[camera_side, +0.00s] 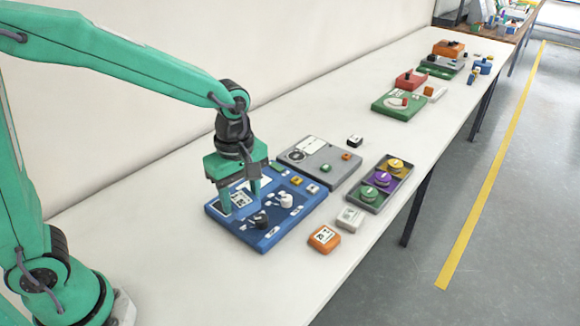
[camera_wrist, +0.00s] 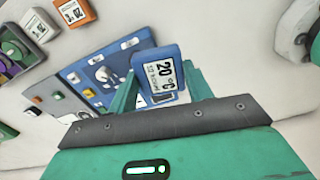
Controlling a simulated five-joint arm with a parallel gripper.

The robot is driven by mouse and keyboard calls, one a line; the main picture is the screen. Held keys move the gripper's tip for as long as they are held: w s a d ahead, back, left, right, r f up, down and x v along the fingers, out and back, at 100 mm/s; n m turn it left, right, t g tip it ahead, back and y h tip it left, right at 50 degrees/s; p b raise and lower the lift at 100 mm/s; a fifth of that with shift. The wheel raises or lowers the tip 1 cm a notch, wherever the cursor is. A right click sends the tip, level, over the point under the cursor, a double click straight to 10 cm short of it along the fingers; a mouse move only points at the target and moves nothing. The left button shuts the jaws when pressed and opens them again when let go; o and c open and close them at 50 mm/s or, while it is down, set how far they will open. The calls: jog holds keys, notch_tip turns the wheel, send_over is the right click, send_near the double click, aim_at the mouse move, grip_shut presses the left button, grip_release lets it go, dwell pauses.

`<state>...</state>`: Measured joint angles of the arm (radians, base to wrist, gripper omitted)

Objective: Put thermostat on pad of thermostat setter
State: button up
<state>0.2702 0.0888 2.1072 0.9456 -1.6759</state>
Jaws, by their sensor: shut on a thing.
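A blue thermostat (camera_wrist: 155,58) with a white "20 °C" label sits between my gripper's fingers in the wrist view. My gripper (camera_wrist: 160,82) is shut on it. In the side view my gripper (camera_side: 241,206) points down over the left part of a blue panel (camera_side: 272,238), which looks like the thermostat setter. A white label (camera_side: 242,198) shows between the fingers there. The panel has white knobs, dark parts and small buttons on top, and also shows in the wrist view (camera_wrist: 127,45). The pad cannot be made out; whether the thermostat touches the panel is unclear.
An orange thermostat (camera_side: 324,238) and a white one (camera_side: 350,218) lie right of the panel. A grey panel (camera_side: 335,178) stands close behind it. A dark tray (camera_side: 370,206) holds yellow, purple and green discs. The white table is clear at the front left.

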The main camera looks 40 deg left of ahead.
jog(key=shift+w+a+r+n, duration=0.1)
jog(key=shift+a+r+n, duration=0.05)
jog(key=shift+a+n, duration=0.9)
jog(key=w+a+f, duration=0.1)
jog(key=a+f, duration=0.1)
jog(key=a, duration=0.1)
jog(key=w+a+f, duration=0.2)
jog(key=a, duration=0.2)
jog(key=w+a+f, duration=0.2)
jog(key=a+f, duration=0.1)
jog(key=shift+a, duration=0.35)
jog(key=shift+f, duration=0.1)
jog(key=shift+f, duration=1.9)
jog(key=shift+f, duration=0.15)
jog(key=o, duration=1)
